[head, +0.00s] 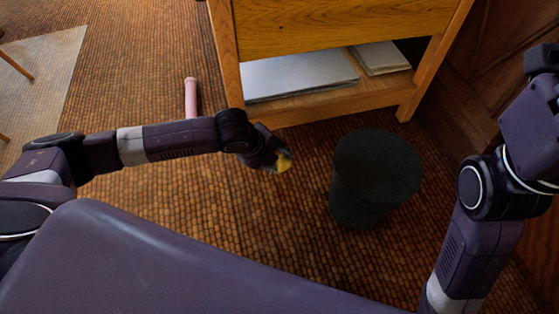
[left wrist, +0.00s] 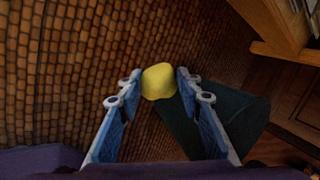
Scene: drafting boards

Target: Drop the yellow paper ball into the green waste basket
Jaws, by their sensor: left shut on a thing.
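The yellow paper ball (head: 284,162) is held at the tip of my left gripper (head: 274,156) in the head view. In the left wrist view the ball (left wrist: 159,81) sits between the two fingertips of my left gripper (left wrist: 157,88), which are shut on it. The dark green waste basket (head: 375,172) stands upright on the floor to the right of the ball, apart from it in the head view. The basket (left wrist: 228,118) also shows behind and right of the fingers in the left wrist view. My right arm is at the right edge of the head view; its gripper cannot be made out clearly.
A wooden drafting table (head: 330,30) stands behind the basket, with papers (head: 298,73) on its lower shelf. A pink tube (head: 191,97) is on the floor behind my left arm. A wooden panelled wall (head: 497,65) is at the right. Woven floor between ball and basket is clear.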

